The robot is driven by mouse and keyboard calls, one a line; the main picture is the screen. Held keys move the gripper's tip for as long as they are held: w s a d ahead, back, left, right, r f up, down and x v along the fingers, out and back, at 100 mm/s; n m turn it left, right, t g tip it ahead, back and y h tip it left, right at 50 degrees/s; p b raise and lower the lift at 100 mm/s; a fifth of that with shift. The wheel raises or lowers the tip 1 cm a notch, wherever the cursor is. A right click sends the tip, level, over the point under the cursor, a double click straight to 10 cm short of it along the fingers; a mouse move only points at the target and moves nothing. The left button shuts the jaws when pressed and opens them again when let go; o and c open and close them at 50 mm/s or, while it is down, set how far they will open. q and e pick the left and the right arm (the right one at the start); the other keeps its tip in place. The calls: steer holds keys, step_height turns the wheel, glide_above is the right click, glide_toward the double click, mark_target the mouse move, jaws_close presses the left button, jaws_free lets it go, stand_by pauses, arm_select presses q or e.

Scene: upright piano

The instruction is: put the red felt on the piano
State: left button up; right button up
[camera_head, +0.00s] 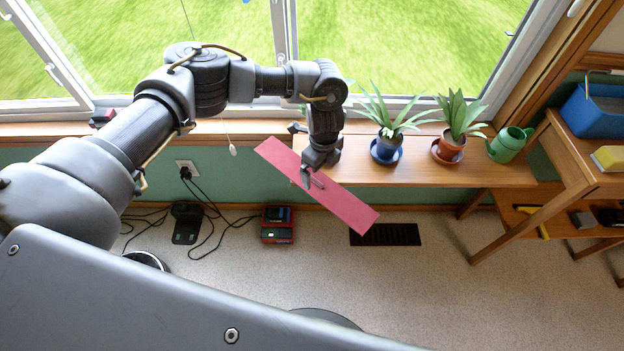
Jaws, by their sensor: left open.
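The red felt (345,205) is a long flat strip. It slants from upper left to lower right at the left end of the wooden plant bench, and part of it shows beyond the bench edge against the floor. My left gripper (313,182) points down over the middle of the felt with its jaws open, and its fingers cover a small part of the strip. I cannot tell whether the fingers touch it. My right gripper is not in view. I see no piano in this view.
The plant bench (500,172) holds two potted plants (388,148) and a green watering can (508,145). A wooden desk (572,150) stands at the right. Cables and a red device (278,224) lie on the floor by the wall. Windows are behind.

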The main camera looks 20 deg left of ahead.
mark_target(320, 183)
arm_select(q)
steer(key=shift+s+f, duration=0.1)
steer(key=shift+f, duration=0.3)
steer(key=f, duration=0.3)
steer(key=shift+s+a+f, duration=0.15)
steer(key=shift+s+f, duration=0.05)
steer(key=shift+f, duration=0.5)
steer(key=c, duration=1.1)
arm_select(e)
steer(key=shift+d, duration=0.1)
